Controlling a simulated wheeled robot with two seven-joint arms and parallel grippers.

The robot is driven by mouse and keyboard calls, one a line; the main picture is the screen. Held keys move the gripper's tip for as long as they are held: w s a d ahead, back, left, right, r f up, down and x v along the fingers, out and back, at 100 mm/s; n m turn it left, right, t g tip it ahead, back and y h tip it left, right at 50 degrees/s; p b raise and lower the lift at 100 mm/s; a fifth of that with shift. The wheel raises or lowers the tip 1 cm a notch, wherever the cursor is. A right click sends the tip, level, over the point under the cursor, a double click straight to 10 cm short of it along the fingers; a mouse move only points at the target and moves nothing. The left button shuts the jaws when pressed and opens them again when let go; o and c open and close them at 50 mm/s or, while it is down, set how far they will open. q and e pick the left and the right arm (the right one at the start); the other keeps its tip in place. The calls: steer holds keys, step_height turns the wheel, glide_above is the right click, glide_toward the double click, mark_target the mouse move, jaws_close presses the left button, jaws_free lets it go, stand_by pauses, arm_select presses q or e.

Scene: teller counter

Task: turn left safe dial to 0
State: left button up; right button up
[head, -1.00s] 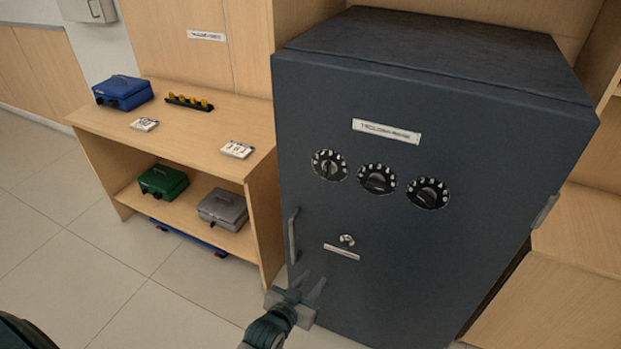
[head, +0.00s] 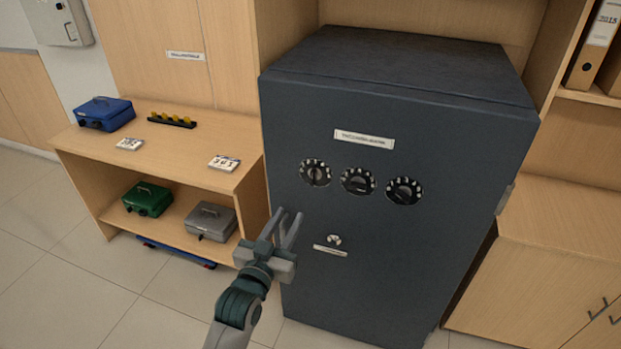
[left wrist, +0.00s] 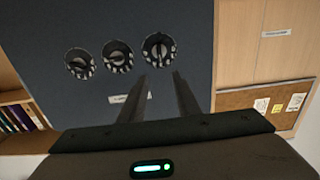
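The dark grey safe (head: 420,270) has three round black dials with white marks in a row under a white label. The left dial (head: 316,173) has a pointer that looks near vertical; its numbers are too small to read. The left dial appears as the rightmost one in the left wrist view (left wrist: 159,49), which looks turned over. The middle dial (head: 357,181) and right dial (head: 404,191) sit beside it. My left gripper (head: 288,229) is open and empty, below and left of the left dial and apart from it. It hides the safe's handle. My right gripper is not in view.
A keyhole (head: 334,240) with a small label sits below the dials. Left of the safe, a wooden shelf unit (head: 190,145) holds a blue cash box (head: 105,113), a green box (head: 147,199) and a grey box (head: 211,221). A wooden cabinet (head: 560,270) stands at right.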

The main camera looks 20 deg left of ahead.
mark_target(312, 176)
arm_select(q)
steer(key=w+p, duration=0.1)
steer(key=w, duration=0.4)
steer(key=w+p, duration=0.2)
steer(key=w, duration=0.4)
steer(key=w+p, duration=0.1)
steer(key=w, duration=0.5)
steer(key=shift+w+d, duration=0.1)
steer(key=shift+d, duration=0.2)
jaws_close()
